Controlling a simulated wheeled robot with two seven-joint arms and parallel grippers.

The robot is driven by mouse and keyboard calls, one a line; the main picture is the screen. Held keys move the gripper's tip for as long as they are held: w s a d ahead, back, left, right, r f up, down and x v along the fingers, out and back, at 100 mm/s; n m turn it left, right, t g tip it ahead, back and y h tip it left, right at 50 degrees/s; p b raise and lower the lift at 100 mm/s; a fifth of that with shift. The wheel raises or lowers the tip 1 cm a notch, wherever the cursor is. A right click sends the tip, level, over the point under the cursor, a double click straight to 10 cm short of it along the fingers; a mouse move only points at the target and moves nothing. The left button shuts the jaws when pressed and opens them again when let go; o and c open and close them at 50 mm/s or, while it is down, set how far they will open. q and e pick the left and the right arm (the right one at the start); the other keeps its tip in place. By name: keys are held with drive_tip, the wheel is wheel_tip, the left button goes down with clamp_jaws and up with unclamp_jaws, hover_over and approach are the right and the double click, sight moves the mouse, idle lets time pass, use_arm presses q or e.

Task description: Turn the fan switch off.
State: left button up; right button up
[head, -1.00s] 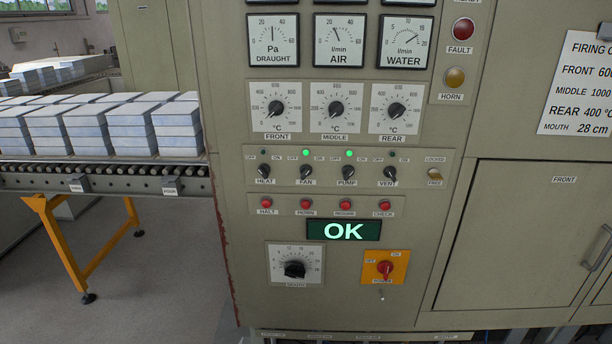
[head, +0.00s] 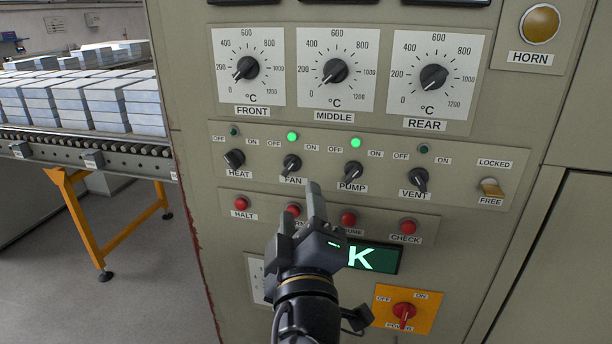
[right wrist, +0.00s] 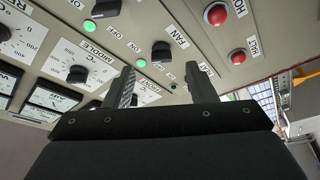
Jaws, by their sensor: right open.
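The fan switch (head: 291,165) is a small black rotary knob on the control panel, between OFF and ON marks. The green lamp (head: 292,136) above it is lit. My right gripper (head: 301,205) is open and empty, in front of the panel. In the head view its fingers reach up to just below the fan switch and cover part of the button row. In the right wrist view the fan switch (right wrist: 161,50) shows beyond the gap between the two fingertips, not between the fingers. My left gripper is not in view.
The heat switch (head: 235,158) is left of the fan switch, and the pump switch (head: 352,172) is close on its right. Red buttons, including HALT (head: 241,202), sit below. The green display (head: 385,258) is partly hidden by my gripper. Temperature dials are above.

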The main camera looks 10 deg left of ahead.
sight(290, 171)
drive_tip(key=shift+y, duration=0.4)
drive_tip(key=x, duration=0.2)
drive_tip(key=p+x, duration=0.1)
drive_tip(key=x, duration=0.1)
drive_tip(key=a+p+x, duration=0.1)
drive_tip(key=x, duration=0.1)
drive_tip(key=shift+r, duration=0.35)
drive_tip(key=shift+w+a+p, duration=0.25)
drive_tip(key=shift+w+p, duration=0.15)
drive_tip(key=shift+w, duration=0.25)
drive_tip(key=c, duration=1)
